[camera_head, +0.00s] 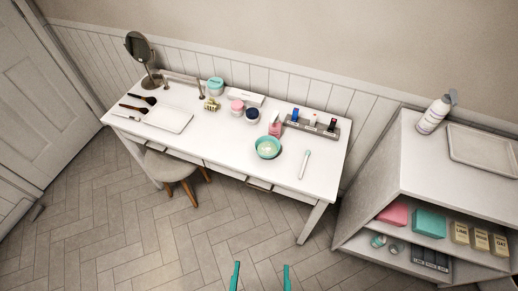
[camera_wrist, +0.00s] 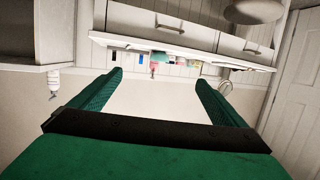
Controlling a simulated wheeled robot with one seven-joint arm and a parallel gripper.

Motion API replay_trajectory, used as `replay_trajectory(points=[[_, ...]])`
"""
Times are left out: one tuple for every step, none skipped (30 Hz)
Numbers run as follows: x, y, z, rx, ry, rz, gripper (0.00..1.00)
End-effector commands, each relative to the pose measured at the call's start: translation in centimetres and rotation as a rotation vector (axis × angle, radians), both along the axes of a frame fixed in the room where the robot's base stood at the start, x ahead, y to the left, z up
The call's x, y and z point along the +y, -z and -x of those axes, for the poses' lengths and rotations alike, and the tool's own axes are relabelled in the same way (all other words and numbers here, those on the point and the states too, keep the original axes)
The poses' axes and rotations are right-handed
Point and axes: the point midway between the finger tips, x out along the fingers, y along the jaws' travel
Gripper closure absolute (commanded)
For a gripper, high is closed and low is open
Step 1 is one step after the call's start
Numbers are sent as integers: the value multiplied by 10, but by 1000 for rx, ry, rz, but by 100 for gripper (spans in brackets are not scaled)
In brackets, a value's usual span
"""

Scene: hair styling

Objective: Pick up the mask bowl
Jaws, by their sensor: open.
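The mask bowl (camera_head: 268,147) is a teal bowl with pale green contents. It sits upright on the white table (camera_head: 225,150), right of the middle and near the front edge. My gripper (camera_head: 261,272) shows at the bottom of the head view as two green fingers, spread apart with nothing between them. It is well in front of the table, apart from the bowl. In the wrist view my gripper (camera_wrist: 158,90) is also open and empty, and the table appears upside down. I cannot make out the bowl for certain there.
Near the bowl are a pink bottle (camera_head: 275,126), a white stick-like tool (camera_head: 305,163) and a grey rack (camera_head: 312,127) of small bottles. Jars, a mirror (camera_head: 140,50) and brushes are farther left. A stool (camera_head: 172,167) stands at the table's front. A shelf unit (camera_head: 400,150) stands right. Floor in front is clear.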

Motion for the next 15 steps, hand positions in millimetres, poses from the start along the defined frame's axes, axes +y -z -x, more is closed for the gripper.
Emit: replay_trajectory(points=[[0,6,-16,-4,8,-4,5],[0,12,-24,0,12,-5,5],[0,18,-37,6,15,-8,5],[0,23,-46,10,18,-11,5],[0,28,-56,16,20,-14,5],[0,34,-69,22,23,-17,5],[0,37,-79,26,23,-18,5],[1,41,-89,31,22,-21,5],[1,45,-103,37,22,-24,5],[1,48,-113,40,22,-26,5],[1,50,-124,45,21,-27,5],[1,53,-138,50,18,-28,5],[1,54,-149,54,16,-29,5],[1,56,-160,59,13,-30,5],[1,57,-175,64,9,-32,5]])
